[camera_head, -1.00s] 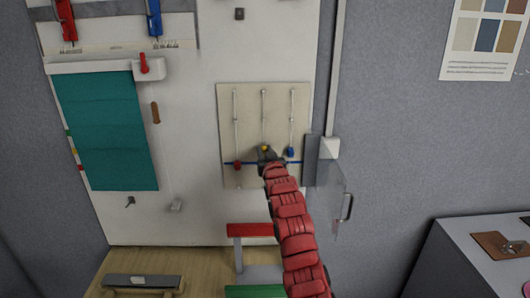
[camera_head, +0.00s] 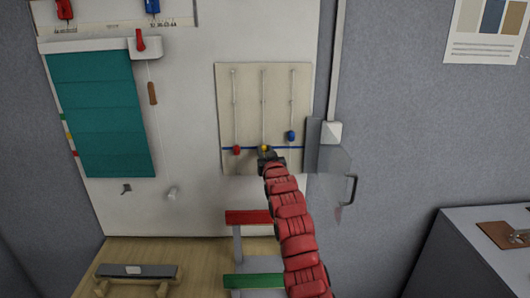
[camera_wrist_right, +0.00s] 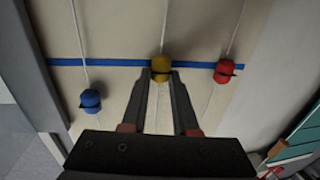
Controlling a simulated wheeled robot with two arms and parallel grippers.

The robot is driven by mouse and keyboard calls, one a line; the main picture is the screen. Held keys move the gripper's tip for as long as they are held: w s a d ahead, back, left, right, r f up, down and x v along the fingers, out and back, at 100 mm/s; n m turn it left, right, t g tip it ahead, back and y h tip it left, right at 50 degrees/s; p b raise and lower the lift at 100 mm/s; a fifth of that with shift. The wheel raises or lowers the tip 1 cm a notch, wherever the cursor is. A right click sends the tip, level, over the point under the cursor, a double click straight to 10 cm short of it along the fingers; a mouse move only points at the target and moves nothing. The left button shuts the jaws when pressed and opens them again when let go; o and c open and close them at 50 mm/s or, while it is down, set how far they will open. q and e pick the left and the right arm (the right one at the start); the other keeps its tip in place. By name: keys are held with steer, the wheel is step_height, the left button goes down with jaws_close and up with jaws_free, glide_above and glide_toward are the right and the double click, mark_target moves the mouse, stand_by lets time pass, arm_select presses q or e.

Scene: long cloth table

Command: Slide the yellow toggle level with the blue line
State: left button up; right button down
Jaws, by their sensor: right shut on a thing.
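The yellow toggle (camera_head: 265,148) is on the middle cord of the beige board (camera_head: 248,110), at the height of the blue line (camera_head: 292,148). In the right wrist view the yellow toggle (camera_wrist_right: 161,68) overlaps the blue line (camera_wrist_right: 118,62). My right gripper (camera_wrist_right: 161,78) is shut on the yellow toggle from below; it shows at the board in the head view (camera_head: 268,156). The red toggle (camera_head: 236,150) is at the line on the left cord. The blue toggle (camera_head: 291,135) is above the line on the right cord. My left gripper is not in view.
A clear panel with a dark handle (camera_head: 349,190) stands right of the board. A teal blind (camera_head: 100,115) with a hanging cord is at left. A red bar (camera_head: 248,217) and a green bar (camera_head: 253,281) are below the board.

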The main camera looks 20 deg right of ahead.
steer(key=c, duration=0.6)
jaws_free()
steer(key=shift+c, duration=0.2)
steer(key=shift+s+f, duration=0.1)
steer(key=shift+s, duration=0.3)
steer(key=s+a+b, duration=0.2)
steer(key=s+b, duration=0.4)
steer(key=s, duration=1)
steer(key=shift+s, duration=0.25)
